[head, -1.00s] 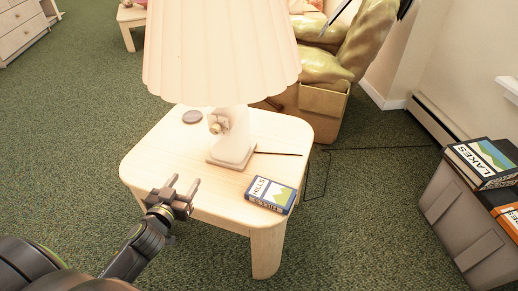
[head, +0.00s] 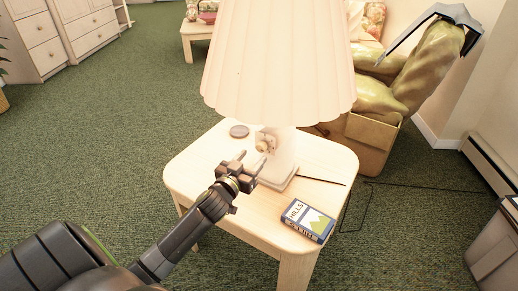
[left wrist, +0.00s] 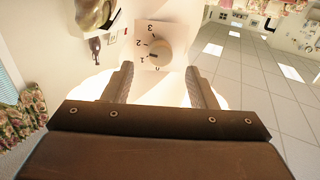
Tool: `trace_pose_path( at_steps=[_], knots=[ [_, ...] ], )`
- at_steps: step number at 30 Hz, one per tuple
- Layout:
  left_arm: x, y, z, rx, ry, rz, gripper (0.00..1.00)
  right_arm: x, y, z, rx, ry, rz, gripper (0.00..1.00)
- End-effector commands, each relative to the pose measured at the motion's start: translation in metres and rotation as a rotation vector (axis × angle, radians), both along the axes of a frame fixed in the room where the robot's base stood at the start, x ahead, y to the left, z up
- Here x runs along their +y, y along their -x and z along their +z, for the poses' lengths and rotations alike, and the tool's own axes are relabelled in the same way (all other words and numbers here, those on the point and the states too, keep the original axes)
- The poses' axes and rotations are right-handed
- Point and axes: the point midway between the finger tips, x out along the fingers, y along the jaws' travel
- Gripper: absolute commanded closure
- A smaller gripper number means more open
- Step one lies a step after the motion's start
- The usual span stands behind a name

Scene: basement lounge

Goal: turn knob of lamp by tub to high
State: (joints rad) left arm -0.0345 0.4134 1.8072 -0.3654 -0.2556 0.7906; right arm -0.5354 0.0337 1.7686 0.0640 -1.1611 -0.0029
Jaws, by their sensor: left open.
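The lamp (head: 282,65) has a cream pleated shade and a pale base, and it stands upright on a light wooden side table (head: 190,172). Its pale knob (head: 265,142) is on the side of the base. In the left wrist view the knob (left wrist: 158,52) sits on a white dial plate with numbers, including 1, 2 and 3. I cannot clearly tell its setting. My left gripper (head: 251,163) is open, just short of the knob and apart from it, and the knob shows between and beyond its fingers. My right gripper is not in view. A grey tub (head: 494,248) stands at the right edge.
A blue-and-white HILLS box (head: 308,221) lies on the table's front right corner. A round brown coaster (head: 239,131) and a thin dark stick (head: 322,181) also lie there. A cardboard box (head: 361,143) with green cushions stands behind. Green carpet is free to the left.

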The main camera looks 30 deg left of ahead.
Motion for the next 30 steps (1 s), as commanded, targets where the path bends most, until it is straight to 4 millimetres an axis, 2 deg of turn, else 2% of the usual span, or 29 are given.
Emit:
trace_pose_path(
  at_steps=[3, 9, 14, 22, 30],
  knots=[
    [0.002, -0.023, 0.001, -0.002, 0.001, 0.0, 0.48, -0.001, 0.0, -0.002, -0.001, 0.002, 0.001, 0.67],
    [0.004, -0.045, 0.0, 0.0, 0.001, 0.0, 0.48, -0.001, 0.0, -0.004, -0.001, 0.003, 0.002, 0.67],
    [0.005, -0.052, 0.0, 0.001, 0.001, 0.0, 0.48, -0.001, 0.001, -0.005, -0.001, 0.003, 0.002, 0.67],
    [0.005, -0.053, 0.0, 0.001, 0.0, 0.0, 0.48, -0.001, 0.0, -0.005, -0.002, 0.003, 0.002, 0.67],
    [0.005, -0.053, 0.0, 0.0, 0.0, 0.0, 0.83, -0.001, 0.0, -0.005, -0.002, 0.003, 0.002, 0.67]
  ],
)
